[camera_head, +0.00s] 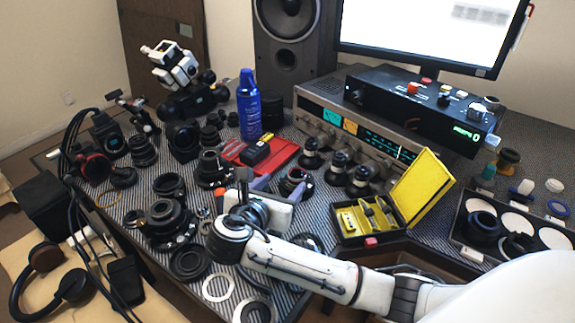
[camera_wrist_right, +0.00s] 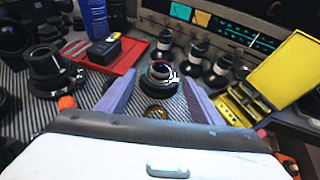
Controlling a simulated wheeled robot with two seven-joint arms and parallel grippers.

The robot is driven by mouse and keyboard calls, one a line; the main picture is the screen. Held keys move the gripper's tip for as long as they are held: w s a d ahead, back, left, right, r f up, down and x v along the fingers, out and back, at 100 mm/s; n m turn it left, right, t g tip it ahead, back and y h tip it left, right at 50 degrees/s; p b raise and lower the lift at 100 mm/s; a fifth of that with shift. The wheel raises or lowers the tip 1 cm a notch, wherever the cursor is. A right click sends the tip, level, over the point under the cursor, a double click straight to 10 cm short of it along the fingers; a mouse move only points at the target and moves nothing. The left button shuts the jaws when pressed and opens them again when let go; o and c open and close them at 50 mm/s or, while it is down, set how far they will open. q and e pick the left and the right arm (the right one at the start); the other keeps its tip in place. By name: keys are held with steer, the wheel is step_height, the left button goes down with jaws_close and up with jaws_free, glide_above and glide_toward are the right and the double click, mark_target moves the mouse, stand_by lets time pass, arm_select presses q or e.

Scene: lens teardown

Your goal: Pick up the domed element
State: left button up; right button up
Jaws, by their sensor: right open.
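My right gripper (camera_wrist_right: 159,80) is open, its two purple fingers spread apart with nothing between them touching. It also shows in the head view (camera_head: 281,185), reaching over the middle of the table. Just past the fingertips stands a short dark lens part with a rounded glassy top (camera_wrist_right: 160,72); it also shows in the head view (camera_head: 297,183). It may be the domed element, but I cannot tell for sure. A small amber glassy disc (camera_wrist_right: 156,112) lies nearer to the wrist, between the fingers in the picture. My left gripper is not seen.
A red tray (camera_head: 272,162) with a black and yellow item lies behind the gripper. Several dark upright pieces (camera_head: 339,168) stand behind right. An open yellow case (camera_head: 422,190) is to the right. Lens barrels and rings (camera_head: 190,263) crowd the left. A blue can (camera_head: 248,105) stands at the back.

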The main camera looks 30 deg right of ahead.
mark_target(296, 174)
steer(key=shift+x, duration=1.25)
steer(key=shift+b+x, duration=0.55)
steer(key=shift+x, duration=2.45)
steer(key=shift+s+f, duration=0.15)
steer(key=shift+s, duration=0.05)
steer(key=c, duration=1.1)
